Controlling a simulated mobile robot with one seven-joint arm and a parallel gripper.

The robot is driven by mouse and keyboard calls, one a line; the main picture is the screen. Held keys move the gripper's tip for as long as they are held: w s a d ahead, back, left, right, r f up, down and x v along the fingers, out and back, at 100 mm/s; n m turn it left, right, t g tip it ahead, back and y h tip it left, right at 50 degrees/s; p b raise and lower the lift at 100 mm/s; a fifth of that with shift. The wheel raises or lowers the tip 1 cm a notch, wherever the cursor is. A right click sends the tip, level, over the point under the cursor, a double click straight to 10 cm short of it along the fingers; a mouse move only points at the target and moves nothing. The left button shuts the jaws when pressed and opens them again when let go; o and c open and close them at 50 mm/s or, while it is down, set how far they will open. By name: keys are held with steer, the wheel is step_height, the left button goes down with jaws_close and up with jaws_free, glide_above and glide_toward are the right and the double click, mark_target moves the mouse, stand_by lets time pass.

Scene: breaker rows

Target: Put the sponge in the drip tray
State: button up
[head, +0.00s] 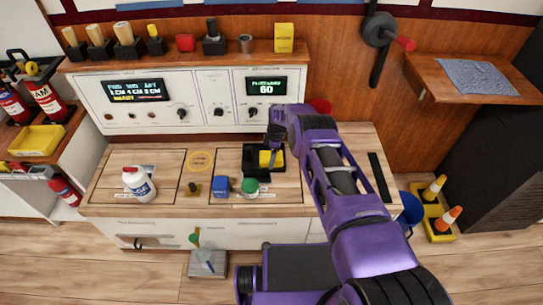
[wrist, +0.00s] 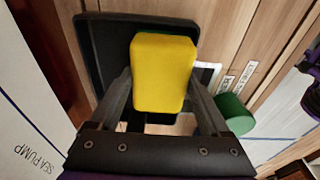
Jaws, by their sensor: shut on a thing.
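The yellow sponge (head: 267,159) is at the black drip tray (head: 250,170) on the wooden counter. In the wrist view the sponge (wrist: 162,72) is between the two fingers of my gripper (wrist: 165,98), which is shut on it. The dark tray (wrist: 95,50) lies behind and to the left of the sponge in that view. In the head view my gripper (head: 274,140) reaches down over the tray from above. I cannot tell whether the sponge touches the tray floor.
A white bottle (head: 139,184) stands at the left. The control panel (head: 190,101) rises behind. Counter between bottle and tray holds a small dark-based item (head: 193,189).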

steer(key=o, duration=1)
steer(key=shift+s+d+f, duration=0.1)
steer(key=shift+s+f, duration=0.1)
steer(key=shift+f, duration=0.35)
steer(key=shift+s+f, duration=0.15)
steer(key=shift+f, duration=0.35)
steer(key=shift+r, duration=0.1)
steer(key=r+p, duration=0.1)
steer(key=r, duration=0.3)
steer(key=d+r, duration=0.1)
steer(key=r, duration=0.4)
steer(key=r+p, duration=0.1)
steer(key=r, duration=0.3)
steer(key=shift+w+d+r+p, duration=0.15)
steer(key=shift+w+p, duration=0.1)
steer(key=shift+p, duration=0.05)
